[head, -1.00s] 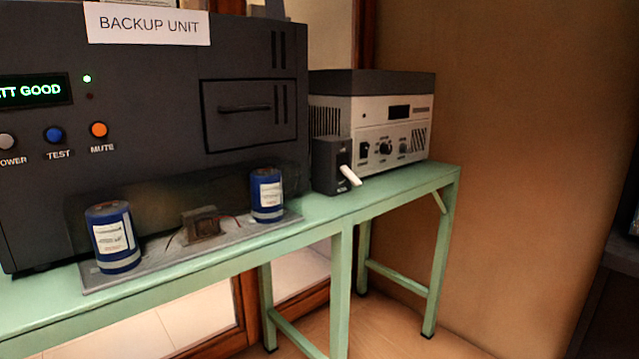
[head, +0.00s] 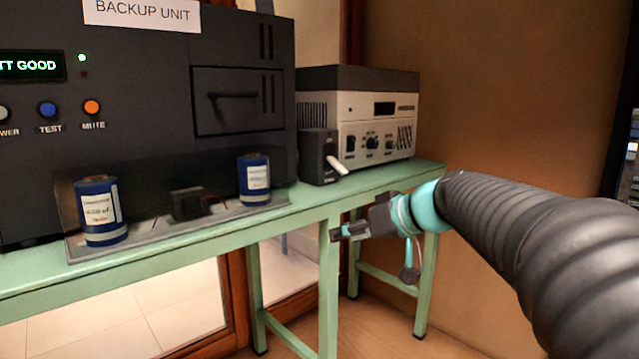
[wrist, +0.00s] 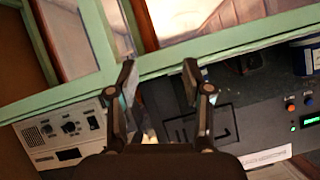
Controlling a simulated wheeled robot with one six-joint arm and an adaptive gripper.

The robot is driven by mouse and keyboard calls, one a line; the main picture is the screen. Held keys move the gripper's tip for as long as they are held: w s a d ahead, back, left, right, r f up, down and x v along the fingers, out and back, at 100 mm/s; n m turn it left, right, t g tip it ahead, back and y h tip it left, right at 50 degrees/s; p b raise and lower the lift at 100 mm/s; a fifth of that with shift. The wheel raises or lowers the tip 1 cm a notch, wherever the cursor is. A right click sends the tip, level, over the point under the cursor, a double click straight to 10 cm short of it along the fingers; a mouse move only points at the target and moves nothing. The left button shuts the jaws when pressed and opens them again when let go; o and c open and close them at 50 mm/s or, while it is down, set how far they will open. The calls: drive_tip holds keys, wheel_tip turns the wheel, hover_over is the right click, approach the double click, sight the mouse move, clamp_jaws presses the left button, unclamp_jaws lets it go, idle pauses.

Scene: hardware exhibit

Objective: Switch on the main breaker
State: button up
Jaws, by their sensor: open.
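A small black breaker box (head: 318,157) with a white lever (head: 338,166) stands on the green bench (head: 280,215), in front of a grey-and-white instrument (head: 370,125). The lever sticks out from the box's front and slants downward to the right. My gripper (head: 338,233) is below and in front of the breaker, near the bench's front edge, pointing left. In the wrist view my gripper (wrist: 159,66) has its two fingers apart with nothing held between them. The wrist picture is upside down, and the breaker is mostly hidden there by the fingers and gripper body.
The dark backup unit (head: 120,60) stands on the left of the bench. Blue capacitors (head: 101,210) (head: 254,180) sit on a grey plate at its front. A bench leg (head: 327,290) is close to my gripper. A brown wall closes the right side.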

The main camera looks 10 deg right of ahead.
drive_tip(key=w+d+r+n+t+y+b, duration=0.15)
drive_tip(key=w+d, duration=0.25)
drive_tip(key=w, duration=0.4)
drive_tip(key=t+y+b, duration=0.1)
drive_tip(key=t+b, duration=0.1)
drive_tip(key=t, duration=0.2)
approach(344, 171)
drive_tip(key=shift+n, duration=0.45)
drive_tip(key=p+x, duration=0.2)
drive_tip(key=x, duration=0.8)
drive_tip(key=shift+w+a, duration=0.15)
drive_tip(key=shift+w, duration=0.15)
clamp_jaws()
